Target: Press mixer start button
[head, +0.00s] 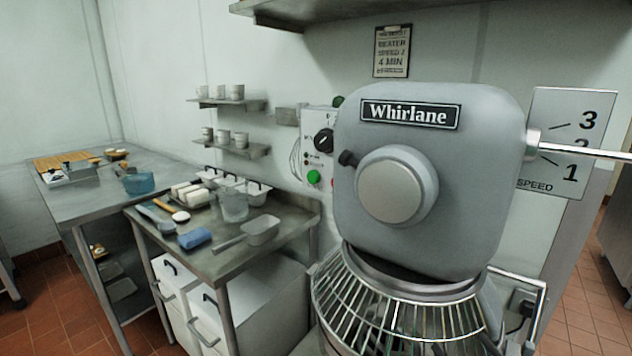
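The large grey mixer (480,150), labelled Whirlane, fills the right half of the head view. A light control panel (319,125) shows at its left side, partly hidden behind the mixer head. The panel carries a black dial (324,140), a green button (313,177) below it and small indicator marks. A red spot at the panel's right edge is mostly hidden by the mixer. The wire bowl guard (400,318) sits under the mixer head. Neither of my grippers is in view.
A steel table (285,225) with containers, a blue cloth (195,238) and a clear jug (233,205) stands left of the mixer. Another counter (85,205) is farther left. A metal lever (585,151) sticks out right beside a speed sign (572,105). Shelves hold several cups.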

